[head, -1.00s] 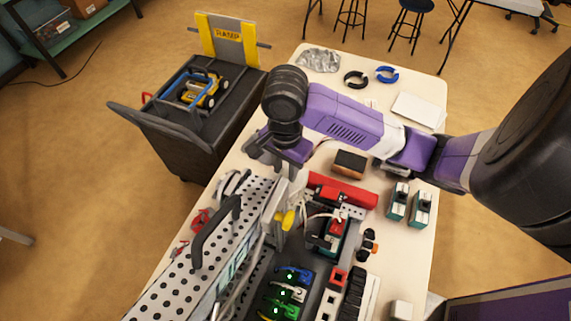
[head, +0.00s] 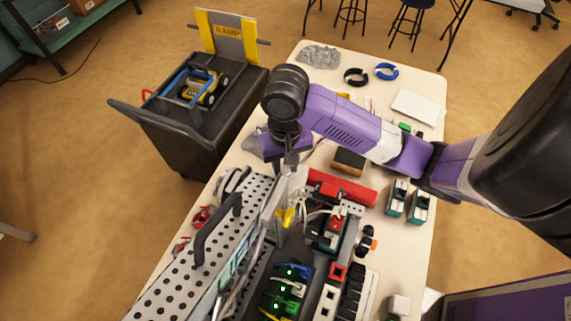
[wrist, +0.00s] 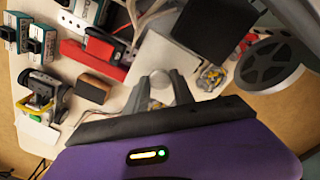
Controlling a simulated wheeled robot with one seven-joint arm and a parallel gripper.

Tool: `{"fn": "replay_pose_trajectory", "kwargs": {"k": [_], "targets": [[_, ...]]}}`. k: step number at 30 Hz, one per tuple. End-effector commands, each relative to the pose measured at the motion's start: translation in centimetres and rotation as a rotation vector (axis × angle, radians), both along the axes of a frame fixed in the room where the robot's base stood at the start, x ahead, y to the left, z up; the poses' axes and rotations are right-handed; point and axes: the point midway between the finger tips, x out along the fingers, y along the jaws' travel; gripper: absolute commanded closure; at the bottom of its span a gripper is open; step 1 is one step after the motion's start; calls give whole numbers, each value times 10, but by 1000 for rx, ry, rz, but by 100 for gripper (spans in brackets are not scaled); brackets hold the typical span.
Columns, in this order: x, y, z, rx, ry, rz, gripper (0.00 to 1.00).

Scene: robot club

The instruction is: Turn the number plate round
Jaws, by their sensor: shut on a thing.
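My gripper (head: 290,164) points down over the table, at the far end of an open-framed robot on it. In the wrist view its two fingers (wrist: 160,80) are shut on a pale grey flat panel, which I take to be the number plate (wrist: 166,57). In the head view the plate (head: 288,186) shows nearly edge-on below my gripper, beside a red bar (head: 345,190). I cannot read a number on the side that shows. Its other side is hidden, and I cannot tell whether it touches the robot.
A perforated metal panel with a black handle (head: 222,232) stands close on the left. A brown block (head: 349,161) and teal-and-white boxes (head: 397,197) lie to the right. Wiring and green-lit connectors (head: 289,288) are nearer. A dark cart (head: 177,115) stands left of the table.

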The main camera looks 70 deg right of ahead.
Motion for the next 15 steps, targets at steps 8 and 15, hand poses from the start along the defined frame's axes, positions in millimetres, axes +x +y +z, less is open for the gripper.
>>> {"fn": "replay_pose_trajectory", "kwargs": {"k": [8,15], "targets": [[0,0,0,-1,0,264,100],[0,0,0,-1,0,493,100]]}}
